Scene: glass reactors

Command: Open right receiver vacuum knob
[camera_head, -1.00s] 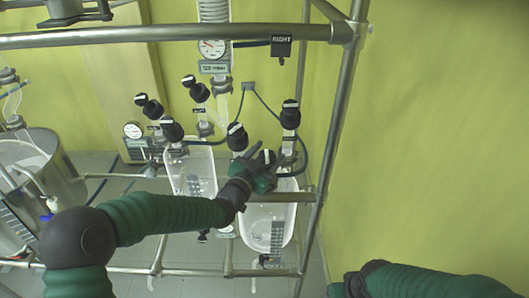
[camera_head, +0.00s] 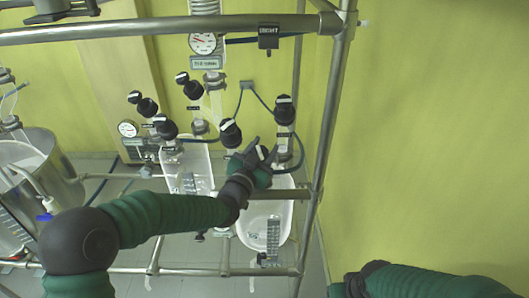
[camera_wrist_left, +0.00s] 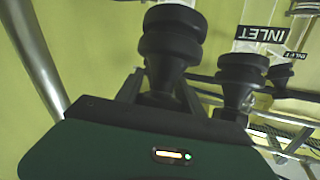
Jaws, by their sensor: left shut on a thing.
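My left gripper (camera_head: 263,155) reaches in from the left to the right-hand glass receiver (camera_head: 265,222). In the left wrist view its two fingers (camera_wrist_left: 160,88) are closed around the narrow neck of a black knob (camera_wrist_left: 172,35). In the head view the fingers mostly hide this knob, so its label and turn position cannot be read. A black knob with a white stripe (camera_head: 230,133) stands just left of the gripper and another (camera_head: 284,110) just above right. My right gripper is not in view; only part of my right arm shows at lower right.
A metal post (camera_head: 327,130) stands close right of the gripper. An INLET label (camera_wrist_left: 262,34) hangs beside a neighbouring knob (camera_wrist_left: 242,80). More black knobs (camera_head: 165,127) are to the left.

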